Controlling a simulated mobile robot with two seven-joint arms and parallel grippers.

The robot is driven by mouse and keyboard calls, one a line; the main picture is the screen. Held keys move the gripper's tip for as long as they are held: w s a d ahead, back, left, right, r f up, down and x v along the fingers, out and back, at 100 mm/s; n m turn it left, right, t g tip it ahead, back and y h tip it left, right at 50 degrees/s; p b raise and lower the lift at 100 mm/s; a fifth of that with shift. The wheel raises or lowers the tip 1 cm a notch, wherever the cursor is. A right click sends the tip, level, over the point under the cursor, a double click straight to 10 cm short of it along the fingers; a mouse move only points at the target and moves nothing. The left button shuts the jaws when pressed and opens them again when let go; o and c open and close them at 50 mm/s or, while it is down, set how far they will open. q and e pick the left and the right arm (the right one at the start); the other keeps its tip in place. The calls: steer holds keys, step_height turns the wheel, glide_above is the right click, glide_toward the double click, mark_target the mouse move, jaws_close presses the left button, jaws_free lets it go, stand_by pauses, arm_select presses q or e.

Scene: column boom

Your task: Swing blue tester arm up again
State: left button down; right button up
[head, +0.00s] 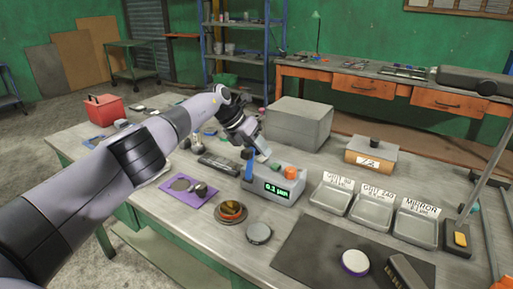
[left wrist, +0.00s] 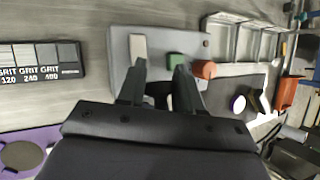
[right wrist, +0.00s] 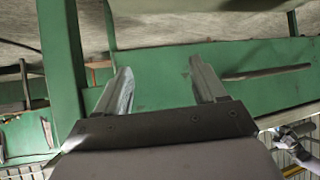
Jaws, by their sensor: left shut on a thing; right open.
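The grey tester (head: 262,195) stands on the bench in the head view, its green display reading 0.2 µm. Its blue arm (head: 248,163) stands roughly upright at the left end. My left gripper (head: 256,150) is right at the blue arm, shut on it; the fingers partly hide the grip. In the left wrist view the tester (left wrist: 195,42) lies beyond the fingers of my left gripper (left wrist: 160,90), and the blue arm cannot be made out. My right gripper (right wrist: 163,82) is open and empty, facing green bench framework (right wrist: 150,65); it does not show in the head view.
An orange knob (head: 291,172) and a green button (left wrist: 175,60) sit on the tester. Labelled trays (head: 374,211) stand to its right, a grey block (head: 300,122) behind. A purple mat (head: 180,196), a small bowl (head: 230,212) and a round disc (head: 258,233) lie left and in front.

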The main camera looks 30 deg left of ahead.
arm_select(q)
steer(key=shift+s+d+f, duration=0.1)
steer(key=shift+s+f, duration=0.05)
steer(key=shift+f, duration=0.3)
steer(key=c, duration=0.9)
jaws_free()
steer(key=shift+o, duration=0.2)
steer(key=shift+r, duration=0.15)
steer(key=shift+r, duration=0.15)
steer(key=shift+v, duration=0.85)
steer(key=v, duration=0.5)
steer(key=shift+r, duration=0.1)
